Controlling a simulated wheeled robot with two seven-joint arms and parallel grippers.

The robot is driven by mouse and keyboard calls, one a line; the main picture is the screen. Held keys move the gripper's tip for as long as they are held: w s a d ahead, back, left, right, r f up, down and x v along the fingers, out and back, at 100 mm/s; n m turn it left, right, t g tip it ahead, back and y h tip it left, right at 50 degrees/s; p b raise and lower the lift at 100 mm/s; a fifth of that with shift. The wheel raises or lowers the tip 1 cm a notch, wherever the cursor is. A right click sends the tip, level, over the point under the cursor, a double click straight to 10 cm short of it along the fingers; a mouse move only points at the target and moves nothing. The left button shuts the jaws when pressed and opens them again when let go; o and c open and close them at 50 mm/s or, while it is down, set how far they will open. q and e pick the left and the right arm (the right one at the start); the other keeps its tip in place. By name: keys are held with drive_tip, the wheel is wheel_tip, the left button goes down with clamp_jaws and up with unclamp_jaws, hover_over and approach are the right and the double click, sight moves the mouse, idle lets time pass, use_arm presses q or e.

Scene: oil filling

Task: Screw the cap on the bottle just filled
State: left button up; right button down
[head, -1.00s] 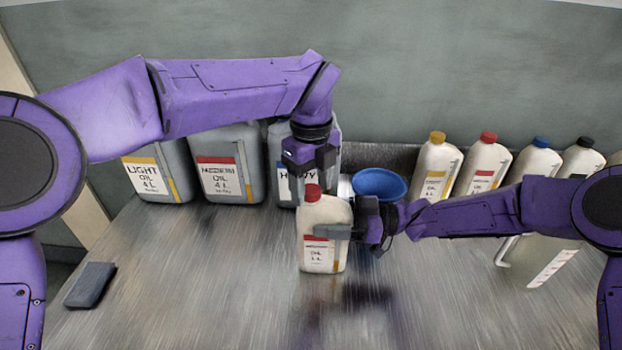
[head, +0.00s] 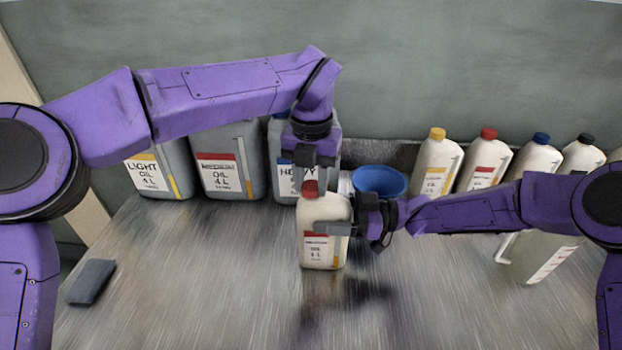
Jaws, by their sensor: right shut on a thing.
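The bottle (head: 322,232) is white with a red band on its label, stands upright, and has a red cap (head: 310,189) on its top. My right gripper (head: 333,229) is shut on the bottle's side from the right. A dark shadow lies on the table below the bottle, which appears held a little above the surface. My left gripper (head: 313,172) points down directly over the red cap. Its fingertips are small and dark, so I cannot tell whether they touch the cap or how wide they are. How tightly the cap sits is not visible.
Large grey canisters labelled light (head: 158,172), medium (head: 230,165) and heavy (head: 285,185) stand at the back left. A blue funnel-like bowl (head: 380,181) is behind my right gripper. Several capped white bottles (head: 437,165) line the back right. A dark block (head: 91,282) lies front left. The front table (head: 200,300) is clear.

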use_arm(q)
drive_tip(key=o, duration=0.5)
wheel_tip(320, 180, up, 12)
use_arm(e)
unclamp_jaws()
idle(0.3)
use_arm(q)
wheel_tip(320, 180, down, 3)
drive_tip(key=b, duration=0.2)
drive_tip(key=shift+r+b, duration=0.15)
drive_tip(key=shift+b, duration=0.25)
use_arm(e)
drive_tip(key=d, duration=1)
drive_tip(key=shift+d, duration=0.25)
use_arm(q)
drive_tip(key=shift+r, duration=0.1)
use_arm(e)
drive_tip(key=shift+r, duration=0.1)
